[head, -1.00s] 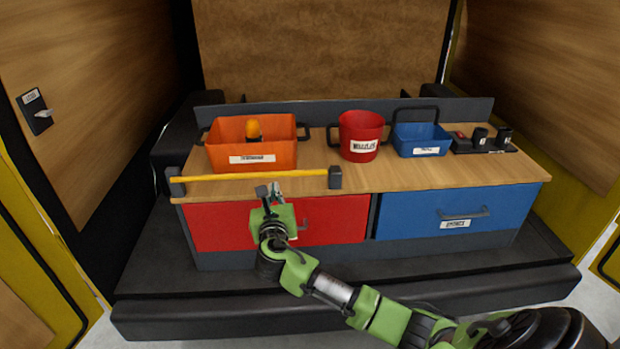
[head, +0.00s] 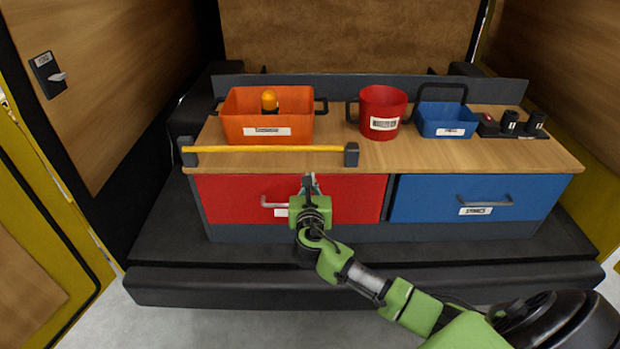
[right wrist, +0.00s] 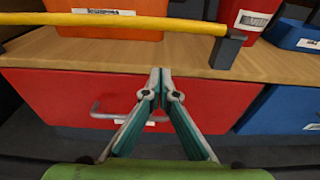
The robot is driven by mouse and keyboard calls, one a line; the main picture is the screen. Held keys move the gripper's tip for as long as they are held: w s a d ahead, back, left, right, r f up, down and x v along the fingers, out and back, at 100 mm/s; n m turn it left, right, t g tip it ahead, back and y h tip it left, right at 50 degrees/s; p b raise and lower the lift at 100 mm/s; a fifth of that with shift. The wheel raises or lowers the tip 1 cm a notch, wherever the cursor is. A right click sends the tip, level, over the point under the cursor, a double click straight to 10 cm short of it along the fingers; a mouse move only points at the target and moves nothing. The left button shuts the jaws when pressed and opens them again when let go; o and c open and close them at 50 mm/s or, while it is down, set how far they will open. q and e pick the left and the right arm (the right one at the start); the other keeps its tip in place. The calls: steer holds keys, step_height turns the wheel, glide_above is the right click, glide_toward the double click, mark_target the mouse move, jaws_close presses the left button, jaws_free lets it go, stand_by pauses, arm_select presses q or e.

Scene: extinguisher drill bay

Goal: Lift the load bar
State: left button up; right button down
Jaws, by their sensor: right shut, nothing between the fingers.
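The load bar (head: 265,149) is a yellow rod with dark end blocks. It lies along the front edge of the wooden counter, in front of the orange bin. In the right wrist view the yellow bar (right wrist: 130,21) runs across the top left, with its right end block (right wrist: 228,48) at the counter edge. My right gripper (head: 309,180) is in front of the red drawer, below and apart from the bar, nearer its right end. Its fingertips (right wrist: 161,72) meet and hold nothing. My left gripper is not in view.
On the counter (head: 400,155) stand the orange bin (head: 240,130) with an orange-topped object in it, a red pot (head: 381,105), a blue bin (head: 446,125) and a rack with black holders (head: 512,133). Below are a red drawer (head: 355,195) and a blue drawer (head: 430,195) with handles.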

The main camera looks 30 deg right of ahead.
mark_target(310, 168)
steer(key=x, duration=0.6)
steer(key=shift+w+d, duration=0.1)
steer(key=shift+w, duration=0.1)
step_height(310, 168, up, 4)
steer(key=p, duration=0.3)
steer(key=shift+s+f, duration=0.15)
